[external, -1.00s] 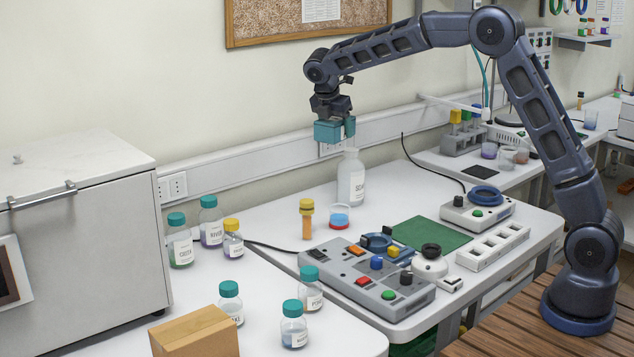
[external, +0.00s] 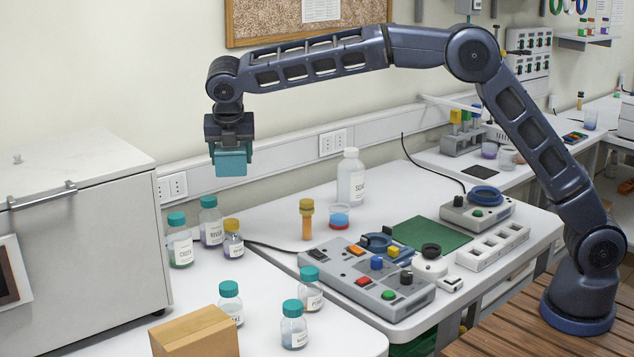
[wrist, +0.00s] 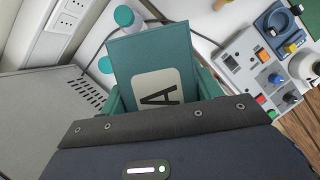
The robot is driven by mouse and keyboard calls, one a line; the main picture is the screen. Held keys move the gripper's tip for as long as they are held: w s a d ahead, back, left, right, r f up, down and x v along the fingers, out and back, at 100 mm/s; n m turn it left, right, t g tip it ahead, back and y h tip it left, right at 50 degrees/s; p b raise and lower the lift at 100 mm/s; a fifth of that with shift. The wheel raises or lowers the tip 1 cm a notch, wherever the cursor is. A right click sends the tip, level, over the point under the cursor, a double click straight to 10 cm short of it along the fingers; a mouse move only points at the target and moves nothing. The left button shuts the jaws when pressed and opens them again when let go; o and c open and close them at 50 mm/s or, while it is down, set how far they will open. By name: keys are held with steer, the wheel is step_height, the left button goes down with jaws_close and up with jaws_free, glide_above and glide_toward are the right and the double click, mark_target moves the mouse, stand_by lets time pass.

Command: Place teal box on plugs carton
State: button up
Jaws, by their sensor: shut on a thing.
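The teal box (external: 231,163) is held in the air by my gripper (external: 231,151), which points down and is shut on it. In the wrist view the teal box (wrist: 150,55) fills the space between the fingers and shows a pale label with a letter A. A brown cardboard carton (external: 195,335) stands at the bottom of the external view, on the near left table. No writing shows on it, so I cannot confirm it is the plugs carton. The held box is above and behind it, well apart. The carton does not show in the wrist view.
Several teal-capped bottles (external: 179,240) and a yellow-capped one (external: 233,238) stand on the left table around the carton. A grey cabinet (external: 85,240) is at the left. A button panel (external: 375,285) and a white bottle (external: 350,178) are on the middle table.

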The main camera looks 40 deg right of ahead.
steer(key=s+a+r+n+y, duration=0.1)
steer(key=s+a+n, duration=0.1)
steer(key=s+a, duration=0.5)
steer(key=s+a+r+n, duration=0.1)
steer(key=s+a, duration=0.3)
steer(key=a, duration=0.5)
steer(key=n+y, duration=0.1)
steer(key=n, duration=0.3)
glide_above(186, 320)
steer(key=s, duration=0.2)
steer(key=shift+t, duration=0.5)
step_height(186, 320, down, 19)
steer(key=shift+w+r, duration=0.1)
steer(key=shift+w, duration=0.05)
steer(key=o, duration=1.1)
steer(key=shift+f, duration=0.2)
steer(key=shift+c, duration=0.2)
steer(key=shift+r, duration=0.15)
steer(key=v, duration=1.2)
steer(key=shift+d, duration=0.15)
steer(key=shift+w+r, duration=0.1)
